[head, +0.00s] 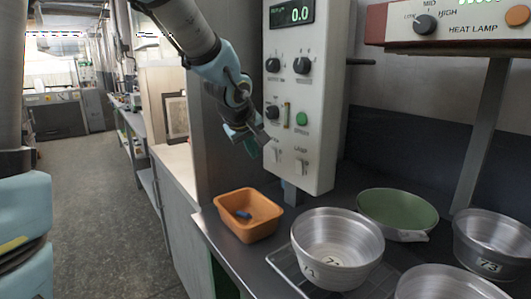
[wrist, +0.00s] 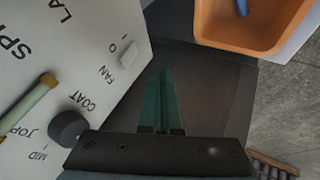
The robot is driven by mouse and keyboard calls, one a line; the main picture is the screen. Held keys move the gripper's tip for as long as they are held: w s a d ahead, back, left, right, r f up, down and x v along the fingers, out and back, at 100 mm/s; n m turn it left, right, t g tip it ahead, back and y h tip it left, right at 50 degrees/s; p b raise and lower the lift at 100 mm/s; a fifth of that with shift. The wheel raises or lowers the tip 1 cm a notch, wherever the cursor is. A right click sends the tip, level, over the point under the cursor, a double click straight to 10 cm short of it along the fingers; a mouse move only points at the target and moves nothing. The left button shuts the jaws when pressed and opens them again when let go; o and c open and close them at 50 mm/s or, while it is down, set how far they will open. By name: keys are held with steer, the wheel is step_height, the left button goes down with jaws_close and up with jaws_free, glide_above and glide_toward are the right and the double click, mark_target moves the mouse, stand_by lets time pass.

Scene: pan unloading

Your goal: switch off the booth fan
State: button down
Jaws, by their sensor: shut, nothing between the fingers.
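The white control panel (head: 318,120) stands upright at the back of the counter. The fan switch (wrist: 130,56) is a small pale rocker on it, beside the word FAN and the marks I and O. In the head view the switch (head: 277,155) is low on the panel, left of the lamp switch (head: 299,166). I cannot tell which way the rocker is tipped. My gripper (head: 253,148) is at the panel's left side, close to the fan switch. In the wrist view its green fingers (wrist: 162,76) are shut and empty, with the switch just left of their tips, apart in the picture.
The coat knob (wrist: 67,126) sticks out near my gripper. An orange tray (head: 236,225) with a blue item is below. Metal pans (head: 322,225) and a green bowl (head: 398,208) stand right. A heat lamp unit (head: 450,35) hangs upper right. The aisle floor at left is clear.

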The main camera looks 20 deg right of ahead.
steer(key=d, duration=0.2)
steer(key=d+p, duration=0.1)
steer(key=d, duration=0.1)
steer(key=shift+w+r, duration=0.2)
steer(key=shift+w, duration=0.2)
steer(key=shift+w+d+r+y, duration=0.1)
steer(key=shift+w+d+y, duration=0.05)
steer(key=shift+d+y, duration=0.3)
steer(key=shift+r, duration=0.1)
steer(key=shift+r+p, duration=0.45)
steer(key=shift+r, duration=0.3)
